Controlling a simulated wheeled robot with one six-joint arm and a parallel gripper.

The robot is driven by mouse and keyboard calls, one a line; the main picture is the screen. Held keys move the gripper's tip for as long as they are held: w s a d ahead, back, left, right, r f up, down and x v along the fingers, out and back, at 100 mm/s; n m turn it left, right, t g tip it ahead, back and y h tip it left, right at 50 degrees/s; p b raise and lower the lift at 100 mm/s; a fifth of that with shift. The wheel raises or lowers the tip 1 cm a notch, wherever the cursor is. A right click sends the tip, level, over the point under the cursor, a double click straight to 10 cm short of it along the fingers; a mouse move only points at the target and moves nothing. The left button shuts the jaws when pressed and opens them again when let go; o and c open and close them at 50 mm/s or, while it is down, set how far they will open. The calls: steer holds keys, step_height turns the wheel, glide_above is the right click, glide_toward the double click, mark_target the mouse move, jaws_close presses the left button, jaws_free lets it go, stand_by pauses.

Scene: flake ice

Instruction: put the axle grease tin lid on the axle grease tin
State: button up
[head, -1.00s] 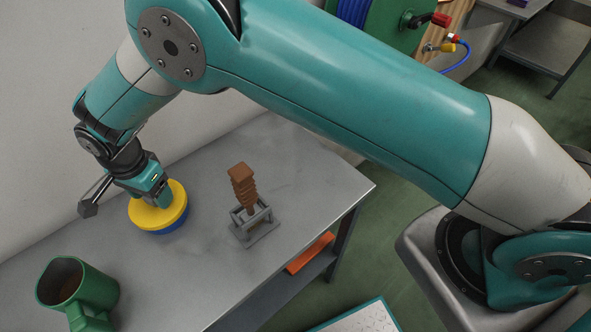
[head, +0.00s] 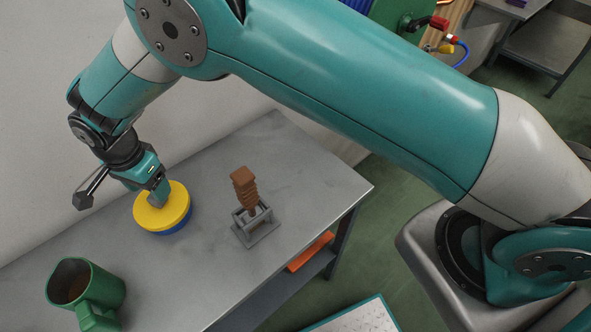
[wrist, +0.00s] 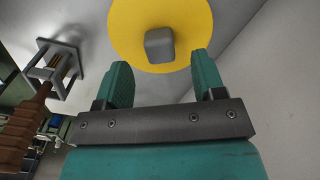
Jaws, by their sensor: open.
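The axle grease tin lid (head: 158,212) is a yellow disc on top of the blue axle grease tin (head: 177,229) on the grey table. In the wrist view the yellow lid (wrist: 125,32) fills the top middle and has a grey block-shaped knob (wrist: 159,45). My gripper (head: 160,194) is just above the lid in the head view. In the wrist view my gripper (wrist: 160,77) has its two teal fingers apart, with the knob beyond and between their tips, not clasped. The tin is hidden under the lid in the wrist view.
A rusty brown ribbed part on a grey stand (head: 256,227) stands right of the tin. A green mug-like container (head: 87,285) stands at the front left of the table (head: 200,275). A pale wall rises behind. The table between these is bare.

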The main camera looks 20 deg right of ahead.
steer(key=shift+r+p, duration=1.25)
steer(key=shift+r, duration=1)
step_height(320, 180, up, 17)
steer(key=b, duration=0.3)
steer(key=d+r+n, duration=0.4)
steer(key=d, duration=0.5)
steer(key=s+d+f+n+y, duration=0.1)
steer(key=s+d+n+y, duration=0.3)
steer(key=s+d+n, duration=0.7)
steer(key=s+d, duration=0.8)
steer(key=s, duration=0.2)
steer(key=shift+s+n, duration=0.15)
steer(key=shift+n, duration=0.15)
steer(key=shift+f, duration=0.1)
